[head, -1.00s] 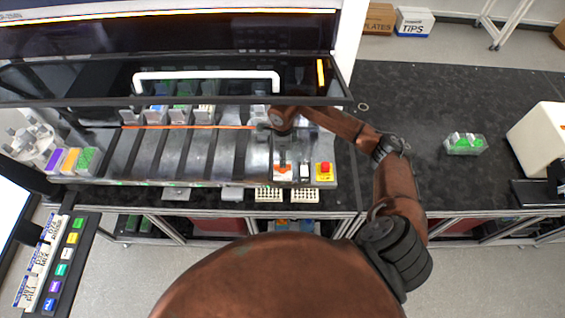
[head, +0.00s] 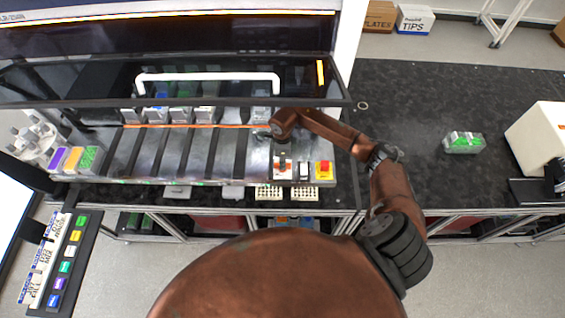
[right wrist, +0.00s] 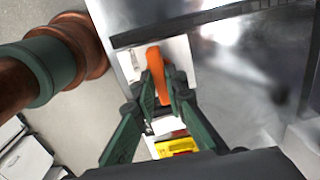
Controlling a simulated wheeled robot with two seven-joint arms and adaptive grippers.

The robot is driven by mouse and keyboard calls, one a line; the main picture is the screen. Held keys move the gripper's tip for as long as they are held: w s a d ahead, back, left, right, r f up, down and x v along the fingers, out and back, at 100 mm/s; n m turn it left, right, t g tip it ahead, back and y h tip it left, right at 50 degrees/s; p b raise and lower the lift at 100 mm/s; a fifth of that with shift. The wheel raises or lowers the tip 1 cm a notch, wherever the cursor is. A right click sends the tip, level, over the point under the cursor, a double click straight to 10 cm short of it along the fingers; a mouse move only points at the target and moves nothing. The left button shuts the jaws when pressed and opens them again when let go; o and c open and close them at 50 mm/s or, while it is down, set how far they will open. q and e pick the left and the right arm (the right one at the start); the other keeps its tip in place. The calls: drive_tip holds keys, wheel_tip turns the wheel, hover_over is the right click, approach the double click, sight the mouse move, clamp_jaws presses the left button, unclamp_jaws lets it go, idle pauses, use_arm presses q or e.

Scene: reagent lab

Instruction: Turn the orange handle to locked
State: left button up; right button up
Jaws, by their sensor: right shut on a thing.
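The orange handle (right wrist: 156,62) shows in the right wrist view on a white plate at the machine's front corner. It lies nearly in line with my fingers. My right gripper (right wrist: 162,90) is shut on it, with one green finger on each side. In the head view, the orange handle (head: 282,168) is small and partly hidden under my right gripper (head: 283,154). My left gripper is not in view.
A red button on a yellow base (head: 324,168) sits right of the handle, past a small black-and-white switch (head: 304,169). A raised cover with a white bar (head: 208,77) hangs behind. A rack with green tops (head: 463,142) stands on the dark bench at right.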

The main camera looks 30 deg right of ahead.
clamp_jaws()
drive_tip(key=shift+f+m+b, duration=0.15)
drive_tip(key=shift+m+b, duration=1.1)
drive_tip(key=shift+m, duration=0.25)
drive_tip(key=m+b, duration=0.3)
drive_tip(key=m, duration=0.2)
drive_tip(key=shift+m, duration=0.3)
drive_tip(key=m+b, duration=0.2)
drive_tip(key=m, duration=0.2)
drive_tip(key=shift+b, duration=0.3)
drive_tip(key=m+b, duration=0.1)
drive_tip(key=m, duration=0.4)
drive_tip(key=shift+b, duration=0.35)
drive_tip(key=shift+r+m, duration=0.2)
drive_tip(key=shift+m, duration=0.2)
drive_tip(key=o, duration=0.6)
unclamp_jaws()
